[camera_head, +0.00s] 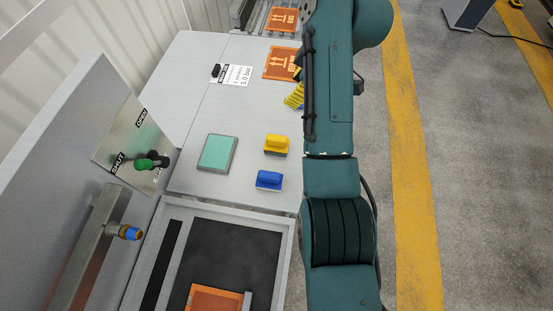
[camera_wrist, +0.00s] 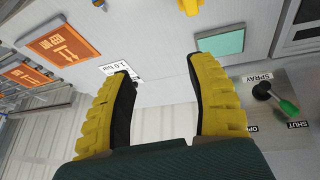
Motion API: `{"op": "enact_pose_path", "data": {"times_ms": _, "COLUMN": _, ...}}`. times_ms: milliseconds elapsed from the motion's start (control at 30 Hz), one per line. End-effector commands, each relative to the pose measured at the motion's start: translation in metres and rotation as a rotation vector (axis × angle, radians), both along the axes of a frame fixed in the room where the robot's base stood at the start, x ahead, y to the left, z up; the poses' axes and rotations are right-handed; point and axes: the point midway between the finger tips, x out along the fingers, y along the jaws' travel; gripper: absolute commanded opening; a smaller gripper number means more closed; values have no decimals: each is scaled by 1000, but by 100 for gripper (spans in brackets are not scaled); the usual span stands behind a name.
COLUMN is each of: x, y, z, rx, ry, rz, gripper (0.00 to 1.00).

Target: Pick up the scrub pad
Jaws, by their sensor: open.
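The scrub pad, which I take to be the flat teal square pad (camera_head: 217,152), lies on the light grey worktop left of two small blocks. In the wrist view the teal pad (camera_wrist: 220,42) shows beyond the right finger's tip. My gripper (camera_wrist: 160,70) is open, with its two ribbed yellow fingers wide apart and nothing between them. In the head view only part of a yellow finger (camera_head: 294,97) shows beside my arm, farther up the worktop than the pad. The rest of the gripper is hidden behind the arm.
A yellow block (camera_head: 276,144) and a blue block (camera_head: 269,180) stand right of the pad. A label card (camera_head: 235,75) and orange boxes (camera_head: 280,63) lie farther back. A panel with a green-knobbed lever (camera_head: 145,163) rises at left. A dark-floored tray (camera_head: 232,250) is in front.

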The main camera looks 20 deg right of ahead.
Motion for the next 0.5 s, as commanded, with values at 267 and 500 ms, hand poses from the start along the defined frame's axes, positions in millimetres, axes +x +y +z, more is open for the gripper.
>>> {"op": "enact_pose_path", "data": {"times_ms": 267, "x": -32, "y": -5, "z": -52, "rx": 61, "ry": 132, "rz": 143, "gripper": 56}}
{"op": "enact_pose_path", "data": {"times_ms": 500, "x": -21, "y": 14, "z": -105, "rx": 62, "ry": 136, "rz": 142, "gripper": 56}}
